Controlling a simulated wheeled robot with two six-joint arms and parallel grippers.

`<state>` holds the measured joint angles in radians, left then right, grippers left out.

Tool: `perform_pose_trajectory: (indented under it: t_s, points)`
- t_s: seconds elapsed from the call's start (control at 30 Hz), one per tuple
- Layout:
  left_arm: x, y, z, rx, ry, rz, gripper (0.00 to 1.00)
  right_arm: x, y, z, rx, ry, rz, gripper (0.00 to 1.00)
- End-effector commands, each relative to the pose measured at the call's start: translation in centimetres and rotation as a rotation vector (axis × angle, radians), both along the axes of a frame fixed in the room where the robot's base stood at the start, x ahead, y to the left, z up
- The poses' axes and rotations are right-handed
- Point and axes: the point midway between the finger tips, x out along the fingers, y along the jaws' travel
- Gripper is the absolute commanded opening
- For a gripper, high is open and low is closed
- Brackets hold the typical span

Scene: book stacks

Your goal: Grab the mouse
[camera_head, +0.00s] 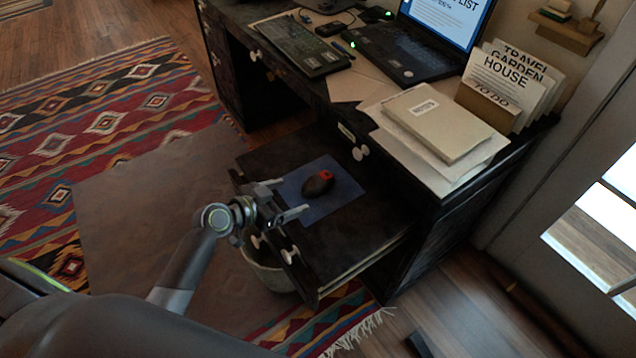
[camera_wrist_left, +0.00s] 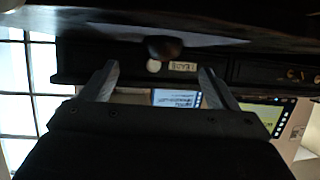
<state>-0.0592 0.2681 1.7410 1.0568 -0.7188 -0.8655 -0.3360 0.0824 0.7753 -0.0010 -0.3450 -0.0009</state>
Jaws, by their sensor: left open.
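The mouse (camera_head: 318,183), dark with a red patch, sits on a blue mat (camera_head: 335,204) inside an open drawer (camera_head: 362,232) of the dark desk. My left gripper (camera_head: 294,198) is open and empty at the drawer's front, just to the left of the mouse, its fingers pointing toward it. In the left wrist view, the mouse (camera_wrist_left: 165,46) shows as a dark shape between and beyond the open fingers of my left gripper (camera_wrist_left: 157,70). My right gripper is not in view.
The desk top holds a laptop (camera_head: 405,50), a keyboard (camera_head: 297,43), a pale book (camera_head: 438,124) on papers, and a card holder (camera_head: 488,103). A bin (camera_head: 267,270) stands below the drawer front. A patterned rug (camera_head: 100,110) covers the floor at left.

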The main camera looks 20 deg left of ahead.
Motion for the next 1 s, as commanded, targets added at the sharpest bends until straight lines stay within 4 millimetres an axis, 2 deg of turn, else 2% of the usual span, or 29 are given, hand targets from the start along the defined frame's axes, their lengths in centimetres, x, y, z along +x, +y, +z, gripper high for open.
perform_pose_trajectory:
  t_s: [0.1, 0.37, 0.63, 1.0]
  points:
    - [1.1, -0.6, -0.5, 0.0, 0.0, 0.001, 0.82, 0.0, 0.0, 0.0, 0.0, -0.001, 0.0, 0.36]
    - [2.4, -1.2, -1.2, 0.0, 0.0, 0.001, 0.82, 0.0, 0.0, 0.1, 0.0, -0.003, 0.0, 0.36]
    - [5.1, -2.6, -2.6, -0.001, -0.001, 0.001, 0.82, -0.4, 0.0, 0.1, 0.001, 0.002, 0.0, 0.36]
    - [5.7, -3.0, -3.0, 0.001, 0.0, 0.002, 0.82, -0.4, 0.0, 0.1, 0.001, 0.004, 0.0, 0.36]
